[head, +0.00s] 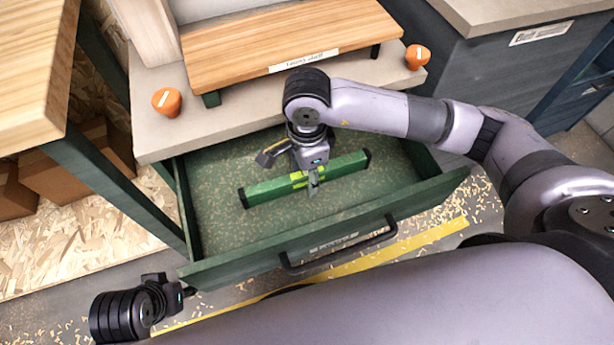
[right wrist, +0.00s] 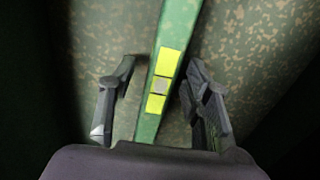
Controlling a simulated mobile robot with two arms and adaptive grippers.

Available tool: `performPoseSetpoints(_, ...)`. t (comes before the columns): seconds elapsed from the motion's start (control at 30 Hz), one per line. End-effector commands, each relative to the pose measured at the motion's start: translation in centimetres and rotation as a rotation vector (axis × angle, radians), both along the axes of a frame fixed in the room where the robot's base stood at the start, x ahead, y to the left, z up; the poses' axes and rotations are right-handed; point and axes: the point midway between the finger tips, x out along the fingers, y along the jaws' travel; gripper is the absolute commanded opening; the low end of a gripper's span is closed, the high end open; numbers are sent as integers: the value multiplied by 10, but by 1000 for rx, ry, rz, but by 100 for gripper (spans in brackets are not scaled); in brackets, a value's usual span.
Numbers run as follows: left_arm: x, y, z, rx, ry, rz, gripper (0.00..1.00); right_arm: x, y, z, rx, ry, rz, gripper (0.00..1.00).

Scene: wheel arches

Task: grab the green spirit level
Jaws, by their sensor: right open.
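The green spirit level (head: 345,165) lies in the open green drawer (head: 225,205), tilted slightly up toward the right, with dark end caps. My right gripper (head: 300,183) reaches down into the drawer over the level's middle. In the right wrist view the level (right wrist: 178,35) runs between the two spread fingers of my right gripper (right wrist: 160,100), with its yellow-green vial windows between them. The fingers appear apart from the level on both sides. My left gripper (head: 188,292) is at the lower left, outside the drawer; its fingers are too small to read.
The drawer's front panel with a dark handle (head: 340,252) stands on the near side. Above the drawer is a worktop (head: 155,140) with a wooden shelf (head: 290,45) and two orange objects (head: 167,102) (head: 417,57). A wooden table (head: 35,60) stands at left.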

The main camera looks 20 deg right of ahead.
Motion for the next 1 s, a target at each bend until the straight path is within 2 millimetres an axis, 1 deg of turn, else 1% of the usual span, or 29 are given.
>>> performPoseSetpoints(0.03,-1,0,3,0,-3,0,40,0,0,-6,0,0,-1,45)
performPoseSetpoints(0.1,-2,0,5,0,-3,0,40,0,0,-10,0,0,-1,45)
performPoseSetpoints(0.33,-2,1,6,1,-2,0,40,0,0,-10,1,-1,-1,45)
performPoseSetpoints(1.0,-2,1,6,0,-1,1,40,0,0,-9,1,-2,-1,0)
